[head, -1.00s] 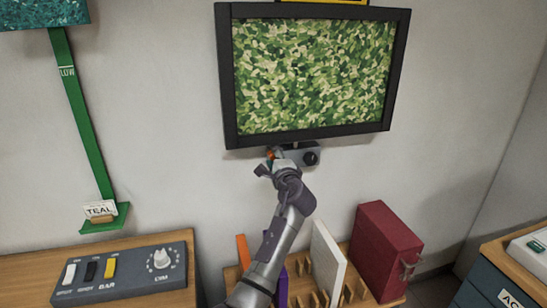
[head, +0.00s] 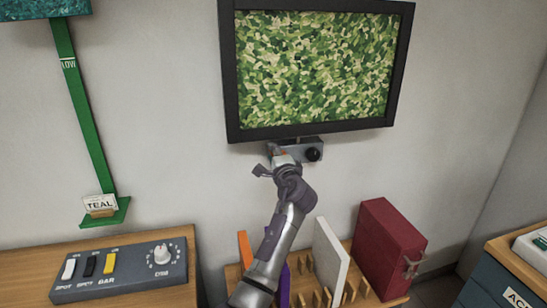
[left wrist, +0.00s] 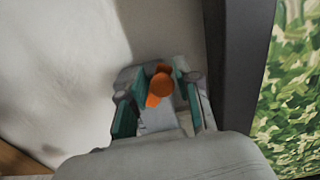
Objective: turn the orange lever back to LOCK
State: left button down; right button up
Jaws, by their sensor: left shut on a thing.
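The orange lever (left wrist: 161,86) sits between the two teal-lined fingers of my left gripper (left wrist: 158,108) in the left wrist view. My left gripper is shut on it. In the head view my left gripper (head: 278,154) reaches up to the small grey lock unit (head: 301,148) under the framed green picture. The unit's round black knob (head: 314,154) shows to the right of the gripper. The lever is mostly hidden by my gripper in the head view, and the LOCK marking cannot be read. My right gripper is not in view.
The dark picture frame (head: 232,80) hangs just above the unit. Below are a wooden rack (head: 365,294) with a white board (head: 329,262) and a red binder (head: 387,250). A switch box (head: 120,270) stands at lower left.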

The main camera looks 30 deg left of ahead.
pick_arm(q)
jog(key=c, duration=1.1)
grip_release()
jog(key=shift+w+d+r, duration=0.1)
jog(key=shift+r, duration=0.2)
jog(key=shift+o, duration=0.6)
jog(key=shift+w+d+f, duration=0.1)
jog(key=shift+d+f, duration=0.05)
jog(key=v, duration=1.2)
